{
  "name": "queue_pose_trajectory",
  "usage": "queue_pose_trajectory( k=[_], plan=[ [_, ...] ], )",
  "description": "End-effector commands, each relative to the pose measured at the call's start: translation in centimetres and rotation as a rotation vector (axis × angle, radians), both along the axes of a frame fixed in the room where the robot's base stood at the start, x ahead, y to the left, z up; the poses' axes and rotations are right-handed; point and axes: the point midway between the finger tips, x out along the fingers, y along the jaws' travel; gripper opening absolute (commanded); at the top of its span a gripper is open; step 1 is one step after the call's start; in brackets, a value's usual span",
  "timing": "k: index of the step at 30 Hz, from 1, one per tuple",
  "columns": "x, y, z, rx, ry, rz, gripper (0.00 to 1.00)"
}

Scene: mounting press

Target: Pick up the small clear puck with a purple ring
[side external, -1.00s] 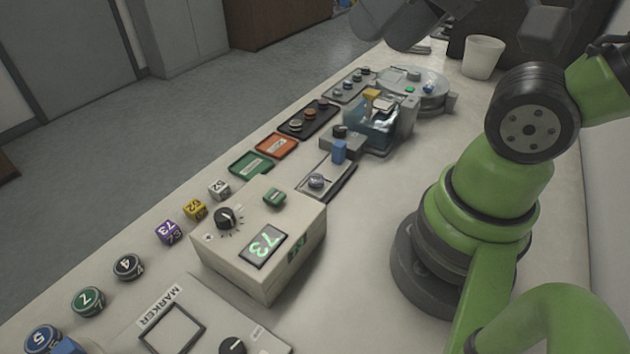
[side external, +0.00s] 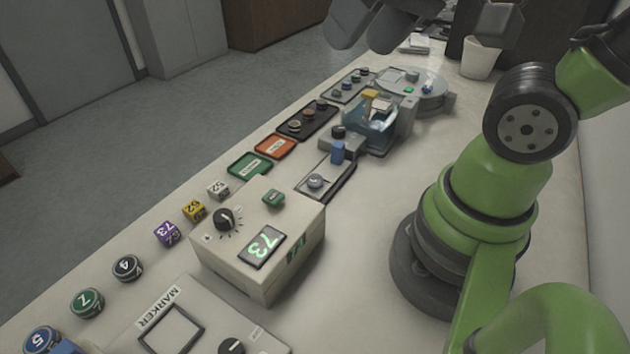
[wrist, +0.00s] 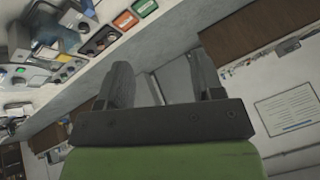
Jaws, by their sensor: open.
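Several small pucks stand on a grey tray (side external: 335,99) near the far end of the bench in the side external view. They are too small there to tell which has a purple ring. Another small clear-looking puck (side external: 315,181) sits on a nearer tray (side external: 338,186); its ring colour is unclear. My gripper (wrist: 160,78) is open and empty in the wrist view, its two dark fingers apart over the floor, away from the bench. The pucks are not clearly made out in the wrist view.
A black tray with round pieces (side external: 290,131), orange (side external: 275,147) and green (side external: 250,164) trays line the bench edge. A press with a clear guard (side external: 368,133), a round machine (side external: 440,98) and a beige box (side external: 225,255) stand nearby. A white cup (side external: 479,58) stands behind.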

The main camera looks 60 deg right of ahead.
Motion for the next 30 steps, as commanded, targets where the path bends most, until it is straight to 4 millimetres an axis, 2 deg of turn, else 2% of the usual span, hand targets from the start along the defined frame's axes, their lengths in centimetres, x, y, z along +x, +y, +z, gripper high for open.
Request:
queue_pose_trajectory(
  k=[6, 12, 18, 30],
  plan=[
    [4.8, -1.8, -4.7, -0.087, 0.202, 0.025, 0.61],
    [7.7, -3.4, -10.9, -0.142, 0.372, 0.074, 0.61],
    [8.5, -4.4, -16.2, -0.166, 0.490, 0.124, 0.61],
    [8.6, -4.8, -21.4, -0.172, 0.534, 0.148, 0.61]
  ],
)
